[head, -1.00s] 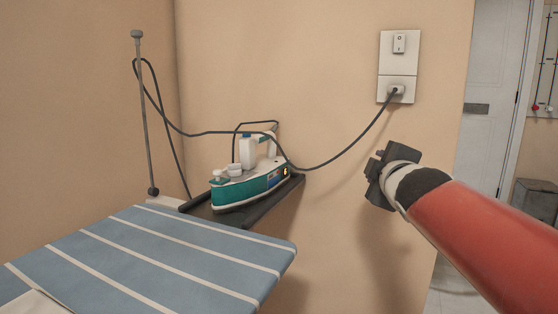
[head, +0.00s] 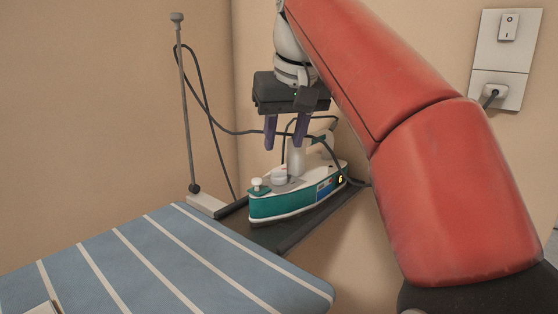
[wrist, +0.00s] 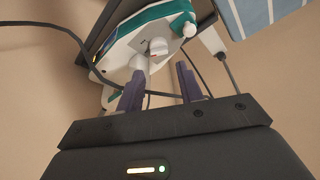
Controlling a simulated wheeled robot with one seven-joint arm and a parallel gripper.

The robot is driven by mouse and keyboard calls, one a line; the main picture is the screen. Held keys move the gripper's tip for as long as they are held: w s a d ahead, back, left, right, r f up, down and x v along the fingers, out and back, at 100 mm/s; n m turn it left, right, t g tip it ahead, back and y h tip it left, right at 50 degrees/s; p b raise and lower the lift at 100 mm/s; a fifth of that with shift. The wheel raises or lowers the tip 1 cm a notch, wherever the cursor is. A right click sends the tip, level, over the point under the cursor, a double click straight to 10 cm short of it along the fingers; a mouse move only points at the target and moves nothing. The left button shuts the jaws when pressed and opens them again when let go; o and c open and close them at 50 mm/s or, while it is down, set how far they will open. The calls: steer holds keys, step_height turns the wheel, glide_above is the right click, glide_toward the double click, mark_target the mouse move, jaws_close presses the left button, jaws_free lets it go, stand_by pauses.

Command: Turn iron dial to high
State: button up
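The iron (head: 300,195) is teal and white and sits on the dark rest (head: 285,236) at the end of the ironing board. A round white dial (head: 279,177) stands up on its top, in front of the handle. In the wrist view the iron (wrist: 125,50) lies beyond the fingers, with the dial (wrist: 158,46) roughly in line with the gap between them. My gripper (head: 283,147) points down above the iron, open and empty, apart from the dial. Its purple fingers (wrist: 160,72) also show in the wrist view. The dial's setting is too small to read.
The striped blue ironing board (head: 170,260) fills the lower left. A dark cord (head: 225,132) runs behind my fingers, near the iron. A thin grey pole (head: 186,105) stands at the left. A wall outlet (head: 500,92) with a plug is at the right.

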mark_target(278, 170)
steer(key=b+x, duration=0.2)
steer(key=x, duration=0.5)
steer(key=shift+f, duration=0.15)
steer(key=shift+c, duration=0.4)
steer(key=c, duration=0.6)
steer(key=shift+a+m+h+p, duration=0.15)
steer(key=shift+m+h+p, duration=0.35)
steer(key=shift+m+p, duration=0.75)
steer(key=shift+w+m+h, duration=0.1)
steer(key=shift+m+h, duration=0.5)
steer(key=shift+m, duration=1.05)
